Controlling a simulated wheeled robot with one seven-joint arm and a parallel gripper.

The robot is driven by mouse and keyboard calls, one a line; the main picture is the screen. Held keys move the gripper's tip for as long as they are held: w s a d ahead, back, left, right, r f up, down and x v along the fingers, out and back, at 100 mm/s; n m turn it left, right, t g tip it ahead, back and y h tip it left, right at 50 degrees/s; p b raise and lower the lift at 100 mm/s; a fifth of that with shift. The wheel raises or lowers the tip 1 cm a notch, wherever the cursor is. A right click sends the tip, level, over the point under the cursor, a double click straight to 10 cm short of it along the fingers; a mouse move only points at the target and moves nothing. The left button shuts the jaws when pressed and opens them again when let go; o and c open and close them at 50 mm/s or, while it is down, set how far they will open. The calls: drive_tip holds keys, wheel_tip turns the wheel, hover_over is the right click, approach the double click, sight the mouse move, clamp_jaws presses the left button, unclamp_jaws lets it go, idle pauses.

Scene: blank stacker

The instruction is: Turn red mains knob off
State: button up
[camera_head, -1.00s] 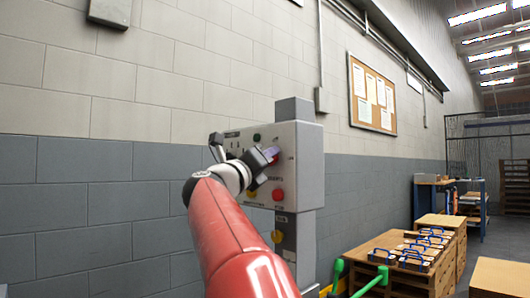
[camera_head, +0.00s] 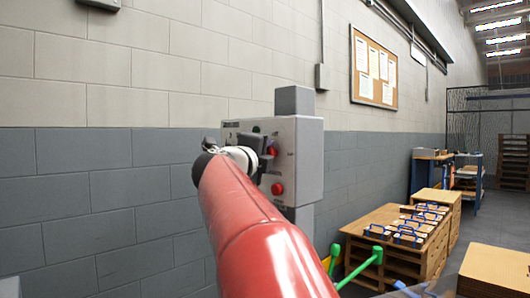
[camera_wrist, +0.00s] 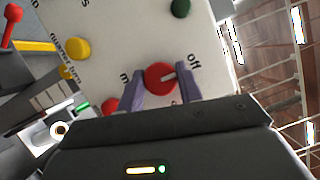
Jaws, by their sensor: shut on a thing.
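The red mains knob (camera_wrist: 160,78) sits on the light grey control panel (camera_wrist: 130,35) in the wrist view, with a pale pointer mark on its face. The word "off" is printed to its upper right. My gripper (camera_wrist: 161,88) is shut on the knob, one finger on each side. In the head view the panel (camera_head: 305,160) stands on a grey post, and my gripper (camera_head: 262,155) is at its front face. The red knob (camera_head: 272,151) shows just beside the fingers there.
Another red button (camera_head: 277,188) is below on the panel. The wrist view shows a green button (camera_wrist: 180,8) and a yellow button (camera_wrist: 78,49). Green handles (camera_head: 372,260) stick up near the post.

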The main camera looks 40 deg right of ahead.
idle(0.4)
drive_tip(key=o, duration=1)
drive_tip(key=b+v, duration=0.1)
drive_tip(key=v, duration=0.6)
drive_tip(key=shift+s+a, duration=0.15)
drive_tip(key=shift+a, duration=0.25)
drive_tip(key=shift+n, duration=0.3)
